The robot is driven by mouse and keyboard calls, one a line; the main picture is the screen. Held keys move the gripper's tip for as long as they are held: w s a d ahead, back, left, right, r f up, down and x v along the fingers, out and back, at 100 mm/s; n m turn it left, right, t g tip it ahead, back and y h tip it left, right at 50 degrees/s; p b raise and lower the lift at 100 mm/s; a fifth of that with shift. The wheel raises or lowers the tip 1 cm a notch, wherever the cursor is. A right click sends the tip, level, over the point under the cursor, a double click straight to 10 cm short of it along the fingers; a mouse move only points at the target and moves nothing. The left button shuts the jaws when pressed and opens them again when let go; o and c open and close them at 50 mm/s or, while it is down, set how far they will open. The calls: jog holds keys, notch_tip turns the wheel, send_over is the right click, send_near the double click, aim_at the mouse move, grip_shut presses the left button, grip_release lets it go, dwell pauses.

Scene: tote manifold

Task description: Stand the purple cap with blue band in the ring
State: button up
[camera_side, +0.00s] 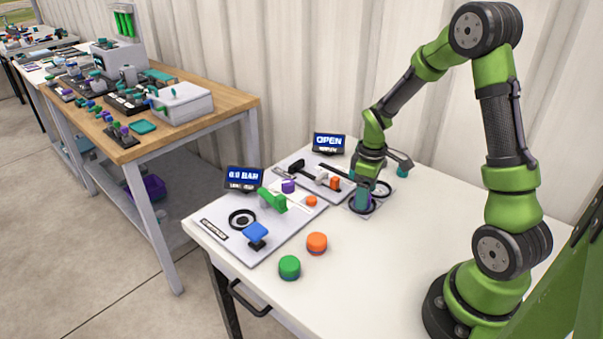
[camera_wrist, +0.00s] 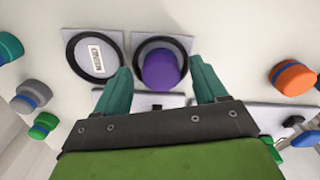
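The purple cap (camera_wrist: 161,71) stands inside the dark ring (camera_wrist: 146,46) on the right-hand pale plate in the wrist view. Its blue band cannot be made out from above. My gripper (camera_wrist: 160,64) is open, with one teal finger on each side of the cap and a gap between each finger and the cap. In the side view, my gripper (camera_side: 364,193) points down low over the dark ring (camera_side: 353,210), and its fingers and body largely hide the cap.
A second ring (camera_wrist: 72,66) with a white label inside is at left. An orange cap (camera_wrist: 292,77) is at right; teal and green caps (camera_wrist: 43,125) are at left. In the side view, an orange cap (camera_side: 317,242) and a green cap (camera_side: 289,267) stand before the valve panel (camera_side: 272,243).

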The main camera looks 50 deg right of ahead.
jog(key=shift+r, duration=0.1)
notch_tip(320, 180, up, 17)
jog(key=s+a+r+m+t, duration=0.1)
jog(key=s+a+m+t, duration=0.1)
jog(key=a, duration=0.4)
jog(key=s+a+r+m+t+y, duration=0.1)
jog(key=s+a+r+m+t, duration=0.1)
jog(key=s+a, duration=0.2)
jog(key=s+a+r+m+t+y, duration=0.1)
jog(key=s+a+m+t, duration=0.2)
jog(key=a, duration=0.5)
jog(key=shift+s+a+r, duration=0.15)
jog(key=shift+a+r, duration=0.1)
jog(key=shift+r, duration=0.1)
